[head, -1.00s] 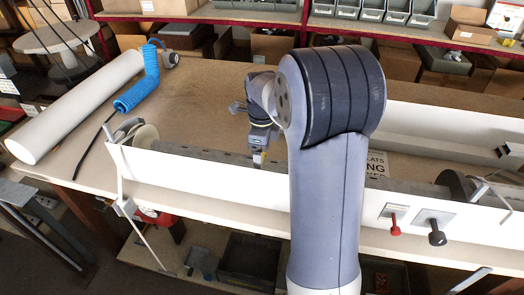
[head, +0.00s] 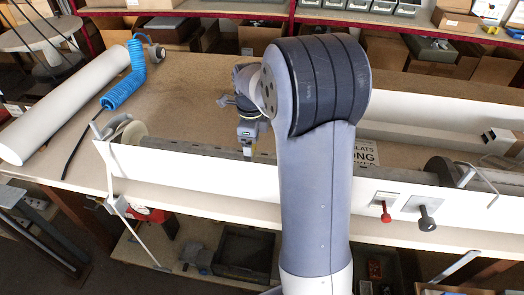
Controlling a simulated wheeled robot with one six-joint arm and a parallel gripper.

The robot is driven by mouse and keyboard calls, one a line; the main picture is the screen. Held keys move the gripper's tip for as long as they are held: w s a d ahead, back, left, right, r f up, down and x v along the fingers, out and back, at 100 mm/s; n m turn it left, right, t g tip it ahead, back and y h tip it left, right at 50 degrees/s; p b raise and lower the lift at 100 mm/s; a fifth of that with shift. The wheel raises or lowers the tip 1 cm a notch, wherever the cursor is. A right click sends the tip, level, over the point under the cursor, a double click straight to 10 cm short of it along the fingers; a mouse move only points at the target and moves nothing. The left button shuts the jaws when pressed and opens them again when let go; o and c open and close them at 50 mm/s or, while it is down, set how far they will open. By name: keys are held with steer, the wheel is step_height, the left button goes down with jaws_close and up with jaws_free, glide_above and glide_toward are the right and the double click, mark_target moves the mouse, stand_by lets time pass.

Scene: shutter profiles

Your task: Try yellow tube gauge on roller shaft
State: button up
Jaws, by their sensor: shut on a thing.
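My gripper (head: 248,154) points down at the shaft, left of the middle. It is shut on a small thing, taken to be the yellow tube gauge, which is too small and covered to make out. I cannot tell whether it touches the shaft. A red-handled gauge (head: 385,213) and a black-handled one (head: 427,221) stick out from plates on the housing's front.
My own upper arm hides the middle of the housing. A white roll (head: 65,105) and a blue coiled hose (head: 125,80) lie at the bench's left. The housing's white front wall (head: 190,180) stands near the bench edge. The bench behind the gripper is clear.

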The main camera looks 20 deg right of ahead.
steer(key=shift+r+p, duration=4.45)
steer(key=shift+r, duration=1.05)
